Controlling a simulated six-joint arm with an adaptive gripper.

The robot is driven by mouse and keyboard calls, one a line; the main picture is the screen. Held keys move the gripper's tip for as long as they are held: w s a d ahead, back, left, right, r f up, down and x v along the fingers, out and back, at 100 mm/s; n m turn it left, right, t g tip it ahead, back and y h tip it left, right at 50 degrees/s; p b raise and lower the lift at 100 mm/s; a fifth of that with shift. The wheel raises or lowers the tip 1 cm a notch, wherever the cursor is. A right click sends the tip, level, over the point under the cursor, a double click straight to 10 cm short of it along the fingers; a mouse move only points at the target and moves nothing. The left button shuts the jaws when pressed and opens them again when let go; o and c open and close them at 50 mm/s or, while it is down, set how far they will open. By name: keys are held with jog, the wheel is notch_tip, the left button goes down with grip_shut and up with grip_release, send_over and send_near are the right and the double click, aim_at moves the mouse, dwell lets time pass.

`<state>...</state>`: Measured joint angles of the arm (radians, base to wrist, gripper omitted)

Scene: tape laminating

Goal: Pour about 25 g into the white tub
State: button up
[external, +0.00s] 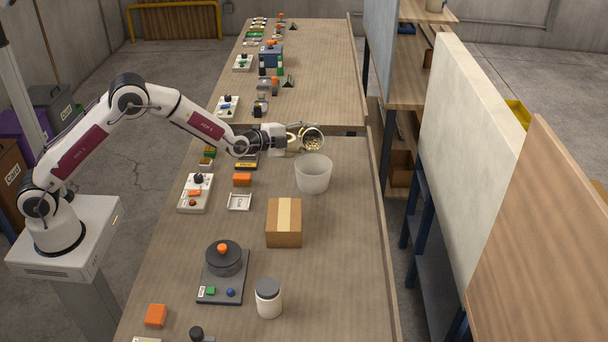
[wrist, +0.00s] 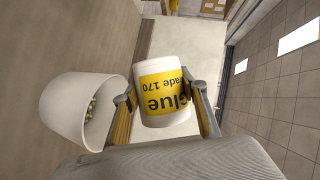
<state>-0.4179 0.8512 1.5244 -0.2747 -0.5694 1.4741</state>
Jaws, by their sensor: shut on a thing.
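The white tub (external: 313,181) stands upright on the bench near its right edge. It also shows at the left of the wrist view (wrist: 68,105), with some small pale-yellow granules visible inside. My gripper (external: 291,139) is shut on a white glue jar (external: 320,130) with a yellow label, which reads "glue" and "Grade 170" upside down in the wrist view (wrist: 165,92). The jar is tipped on its side above the tub's far side, its open mouth showing granules. Both fingers (wrist: 162,98) touch the jar's sides. I cannot tell whether granules are falling.
A cardboard box (external: 284,226) stands just in front of the tub. A white jar with a grey lid (external: 268,299) and a dark round device with an orange knob (external: 223,259) are nearer. A small white tray (external: 239,202) and an orange block (external: 242,180) lie to the left.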

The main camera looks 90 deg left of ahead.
aim_at(308, 137)
jog(key=shift+a+f+n+h, duration=0.1)
jog(key=shift+f+n+h, duration=0.2)
jog(key=shift+n, duration=0.2)
jog(key=shift+a+r+n+h, duration=0.1)
jog(key=shift+r+n+h, duration=0.25)
jog(key=shift+n, duration=0.15)
jog(key=shift+f+n+h+b, duration=0.4)
jog(key=shift+n+h, duration=0.15)
jog(key=shift+n, duration=0.15)
jog(key=shift+a+r+n+h, duration=0.15)
jog(key=shift+r+n+h, duration=0.2)
jog(key=shift+n, duration=0.25)
dwell(0.5)
jog(key=shift+s+a+f+n+h, duration=0.2)
jog(key=shift+a+f+n+h, duration=0.3)
jog(key=shift+a+n, duration=0.1)
jog(key=shift+s+a+f+n+h, duration=0.15)
jog(key=shift+a+f+n+h, duration=0.3)
jog(key=shift+a+n, duration=0.1)
dwell(0.6)
jog(key=shift+s+a+f+n+h+b, duration=0.15)
jog(key=shift+a+f+n+h+b, duration=0.25)
jog(key=shift+a+n+h, duration=0.4)
jog(key=shift+f, duration=0.1)
jog(key=shift+a+n+t, duration=0.2)
jog(key=shift+n+t, duration=0.1)
jog(key=shift+n, duration=0.05)
